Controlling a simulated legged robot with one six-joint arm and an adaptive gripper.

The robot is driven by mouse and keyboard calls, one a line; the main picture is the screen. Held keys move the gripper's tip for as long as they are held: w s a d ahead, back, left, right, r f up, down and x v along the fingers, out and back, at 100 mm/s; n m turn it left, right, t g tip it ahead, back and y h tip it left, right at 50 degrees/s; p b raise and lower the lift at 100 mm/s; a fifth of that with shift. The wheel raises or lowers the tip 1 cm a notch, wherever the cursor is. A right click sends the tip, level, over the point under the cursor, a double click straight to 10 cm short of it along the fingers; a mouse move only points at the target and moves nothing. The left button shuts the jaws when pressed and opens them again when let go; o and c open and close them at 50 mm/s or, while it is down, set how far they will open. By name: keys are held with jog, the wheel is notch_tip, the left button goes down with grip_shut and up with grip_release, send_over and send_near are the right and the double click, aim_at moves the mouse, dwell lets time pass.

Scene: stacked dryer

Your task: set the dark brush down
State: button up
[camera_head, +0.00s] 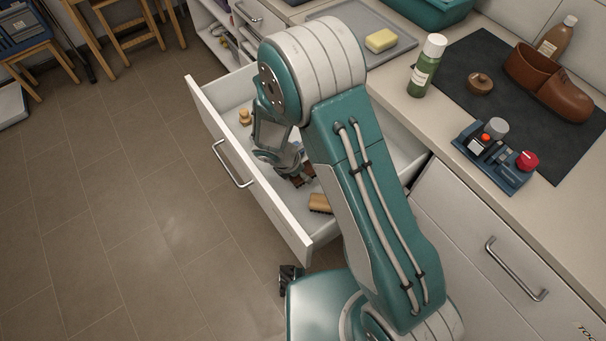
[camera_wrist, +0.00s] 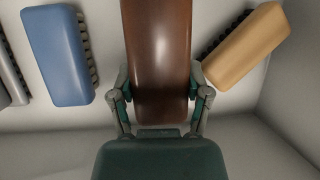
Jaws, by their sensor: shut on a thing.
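My gripper (camera_wrist: 160,108) is shut on the dark brush (camera_wrist: 157,60), a glossy brown one seen in the wrist view, with a finger on each side of it. In the head view my gripper (camera_head: 293,172) is low inside the open drawer (camera_head: 222,130), and my arm hides much of that drawer. A blue brush (camera_wrist: 58,52) lies to the left of the dark brush and a tan brush (camera_wrist: 248,45) to its right, both close to it. I cannot tell whether the dark brush touches the drawer floor.
The tan brush also shows in the head view (camera_head: 320,203), near the drawer's front corner. A small wooden piece (camera_head: 244,117) lies at the drawer's other end. The counter above holds a green bottle (camera_head: 427,66), a yellow sponge (camera_head: 381,40) and a brown shoe (camera_head: 548,82) on a dark mat.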

notch_tip(320, 180, down, 4)
jog(key=shift+f, duration=0.15)
jog(key=o, duration=1.2)
jog(key=v, duration=1.2)
